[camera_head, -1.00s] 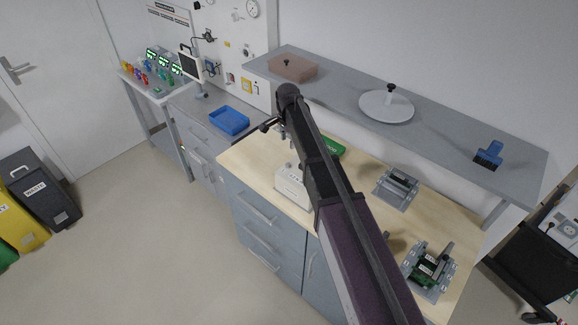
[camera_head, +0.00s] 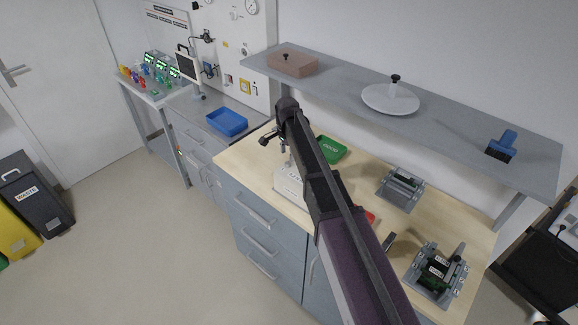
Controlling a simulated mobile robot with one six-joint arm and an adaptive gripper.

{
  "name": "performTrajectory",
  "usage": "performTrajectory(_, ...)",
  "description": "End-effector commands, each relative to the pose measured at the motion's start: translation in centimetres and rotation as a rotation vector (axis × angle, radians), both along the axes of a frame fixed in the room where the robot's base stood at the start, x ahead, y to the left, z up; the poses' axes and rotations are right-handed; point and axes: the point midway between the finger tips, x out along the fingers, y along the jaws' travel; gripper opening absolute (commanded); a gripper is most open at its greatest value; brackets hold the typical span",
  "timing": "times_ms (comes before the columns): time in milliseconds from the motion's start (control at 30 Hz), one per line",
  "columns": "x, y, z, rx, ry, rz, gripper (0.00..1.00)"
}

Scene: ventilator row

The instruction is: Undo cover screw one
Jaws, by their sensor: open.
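My gripper (camera_head: 284,153) hangs from the end of my arm over the left part of the wooden bench. It looks small and dark, and its fingers are open. Just below it stands a white box-shaped unit (camera_head: 288,182), partly hidden by my arm. I cannot tell whether the gripper touches it. A grey fixture with a green board and dark labelled blocks (camera_head: 437,272) is at the bench's right front. Another grey fixture (camera_head: 401,187) is behind it. No cover screw can be made out at this size.
A green tray (camera_head: 331,149) and a partly hidden red item (camera_head: 369,217) lie by my arm. A blue tray (camera_head: 227,122) sits left.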

Motion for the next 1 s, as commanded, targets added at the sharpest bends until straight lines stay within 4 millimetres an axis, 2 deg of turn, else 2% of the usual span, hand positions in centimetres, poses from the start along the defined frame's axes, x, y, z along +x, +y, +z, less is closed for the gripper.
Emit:
performTrajectory(100, 0.0, 0.0, -1.3, 0.0, 0.0, 0.0, 0.63)
performTrajectory(433, 0.0, 0.1, -3.4, 0.0, 0.0, 0.001, 0.63)
performTrajectory(1000, 0.0, 0.1, -3.9, 0.0, 0.0, 0.002, 0.63)
